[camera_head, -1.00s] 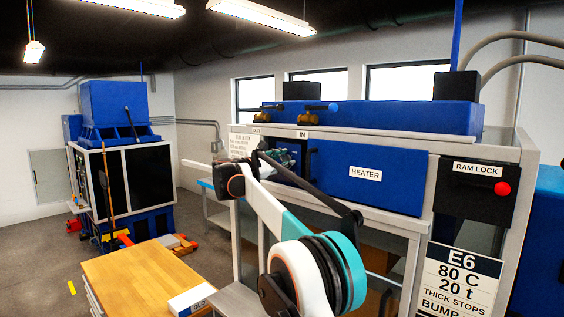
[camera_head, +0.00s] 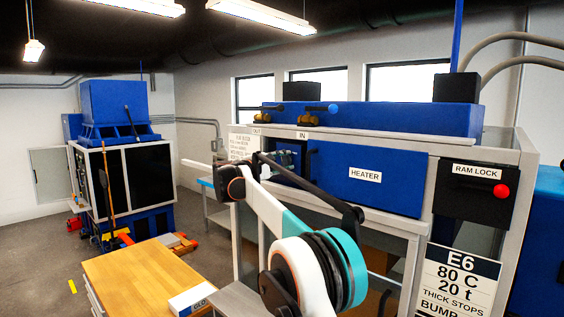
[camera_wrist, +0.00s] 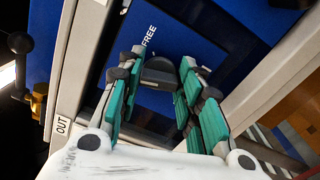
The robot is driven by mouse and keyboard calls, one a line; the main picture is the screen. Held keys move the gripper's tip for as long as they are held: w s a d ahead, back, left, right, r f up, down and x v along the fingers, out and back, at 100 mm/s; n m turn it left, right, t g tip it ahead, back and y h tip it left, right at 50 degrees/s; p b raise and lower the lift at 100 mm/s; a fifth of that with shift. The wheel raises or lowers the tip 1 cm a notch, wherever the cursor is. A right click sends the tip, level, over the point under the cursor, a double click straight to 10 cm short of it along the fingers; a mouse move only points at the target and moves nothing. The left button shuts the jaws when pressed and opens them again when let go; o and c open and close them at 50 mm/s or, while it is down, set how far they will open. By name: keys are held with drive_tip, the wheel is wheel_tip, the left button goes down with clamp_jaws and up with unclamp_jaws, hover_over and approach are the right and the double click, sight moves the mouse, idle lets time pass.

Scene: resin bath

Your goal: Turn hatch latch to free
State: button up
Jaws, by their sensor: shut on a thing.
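The hatch latch (camera_wrist: 160,74) is a dark, rounded knob on a blue panel (camera_wrist: 193,37) in the wrist view. The word FREE (camera_wrist: 148,36) is printed on the panel just above the latch. My gripper (camera_wrist: 159,82) has its green-padded fingers on both sides of the latch and is shut on it. The latch itself cannot be made out there.
The blue HEATER box (camera_head: 367,178) lies right of my gripper, with the RAM LOCK panel (camera_head: 477,186) further right. A brass valve (camera_head: 308,118) sits above. A wooden-topped cabinet (camera_head: 145,275) stands at the front left. Open floor lies at the left.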

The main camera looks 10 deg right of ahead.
drive_tip(key=m, duration=0.6)
drive_tip(key=shift+f, duration=0.2)
drive_tip(key=m, duration=0.6)
drive_tip(key=shift+f+p, duration=0.15)
drive_tip(key=shift+p, duration=0.15)
drive_tip(key=o, duration=1.1)
drive_tip(key=shift+c, duration=0.2)
drive_tip(key=v, duration=1.2)
